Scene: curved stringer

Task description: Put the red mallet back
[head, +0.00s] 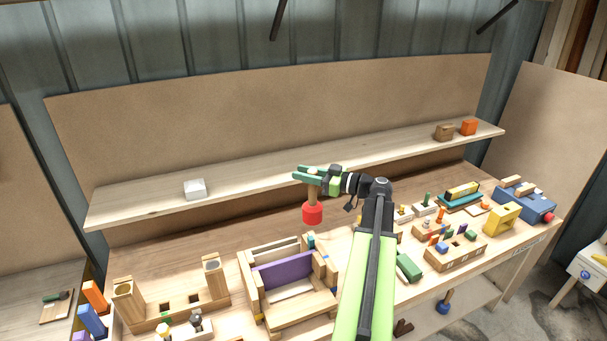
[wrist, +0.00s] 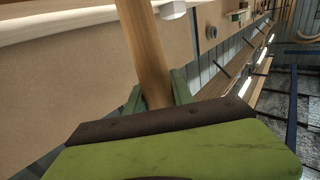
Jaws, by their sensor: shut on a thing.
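The red mallet (head: 312,212) hangs head down from my gripper (head: 308,174) in the head view, its red head below the jaws and in the air above the bench. My gripper is shut on its wooden handle, just in front of the long shelf. In the wrist view the handle (wrist: 145,50) runs up between the green fingers of my gripper (wrist: 158,98); the red head is hidden there. A wooden stand with two posts (head: 180,312) stands on the bench at lower left; the right post has a round hole in its face.
A long shelf (head: 250,174) crosses the back, bearing a white block (head: 195,188), a brown block (head: 445,132) and an orange block (head: 469,127). A wooden box with a purple panel (head: 285,272) stands below the mallet. Toys and a yellow block (head: 502,217) crowd the bench's right.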

